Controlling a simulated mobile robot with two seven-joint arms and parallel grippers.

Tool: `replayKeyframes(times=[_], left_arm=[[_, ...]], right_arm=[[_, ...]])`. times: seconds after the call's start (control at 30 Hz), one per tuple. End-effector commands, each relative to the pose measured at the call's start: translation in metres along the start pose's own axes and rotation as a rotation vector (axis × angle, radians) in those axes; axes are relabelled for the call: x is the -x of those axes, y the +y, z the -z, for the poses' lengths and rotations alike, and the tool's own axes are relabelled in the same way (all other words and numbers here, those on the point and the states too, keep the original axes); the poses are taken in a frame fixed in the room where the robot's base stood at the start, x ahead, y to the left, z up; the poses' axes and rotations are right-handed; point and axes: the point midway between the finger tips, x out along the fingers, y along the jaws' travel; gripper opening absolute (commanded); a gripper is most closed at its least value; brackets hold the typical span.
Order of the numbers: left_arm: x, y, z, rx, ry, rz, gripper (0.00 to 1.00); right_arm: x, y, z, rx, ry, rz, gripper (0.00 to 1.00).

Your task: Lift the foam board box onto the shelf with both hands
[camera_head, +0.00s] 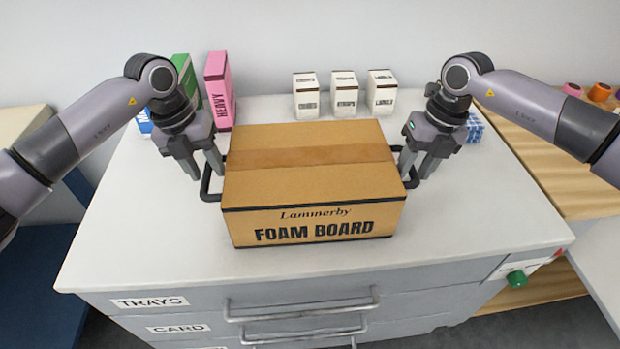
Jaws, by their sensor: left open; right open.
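The foam board box (315,185) is a brown cardboard box with "Lammerby FOAM BOARD" on its front. It rests on the white top of a drawer cabinet, with a dark handle on each side. My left gripper (207,172) is open, pointing down beside the left handle (208,183). My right gripper (417,170) is open, pointing down beside the right handle (411,182). I cannot tell whether the fingers touch or straddle the handles. I cannot tell which surface is the shelf.
Behind the box stand a pink box (218,90), a green box (186,78) and small white boxes (344,94). A blue-and-white item (474,127) sits behind my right gripper. The cabinet top (480,225) is clear at right. Wooden shelving (560,165) stands at right.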

Motion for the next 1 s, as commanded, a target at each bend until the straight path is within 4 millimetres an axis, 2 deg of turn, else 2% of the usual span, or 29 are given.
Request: replayKeyframes(times=[0.2, 0.47, 0.5, 0.57, 0.6, 0.63, 1.0], left_arm=[[-0.016, 0.000, 0.000, 0.000, 0.001, 0.000, 0.42], [-0.018, 0.000, 0.000, 0.000, 0.000, 0.000, 0.42], [-0.018, 0.000, 0.000, 0.000, 0.000, 0.000, 0.39], [-0.017, 0.000, 0.000, 0.000, 0.000, 0.000, 0.20], [-0.017, 0.000, 0.000, 0.000, 0.000, 0.000, 0.06], [-0.017, 0.000, 0.000, 0.000, 0.000, 0.000, 0.00], [-0.017, 0.000, 0.000, 0.000, 0.000, 0.000, 0.00]], right_arm=[[-0.016, 0.000, 0.000, 0.000, 0.000, 0.001, 0.41], [-0.017, 0.000, 0.000, 0.000, 0.000, 0.000, 0.41], [-0.017, 0.000, 0.000, 0.000, 0.000, 0.000, 0.38], [-0.017, 0.000, 0.000, 0.000, 0.000, 0.000, 0.19], [-0.017, 0.000, 0.000, 0.000, 0.000, 0.000, 0.06], [-0.017, 0.000, 0.000, 0.000, 0.000, 0.000, 0.00], [-0.017, 0.000, 0.000, 0.000, -0.001, 0.000, 0.00]])
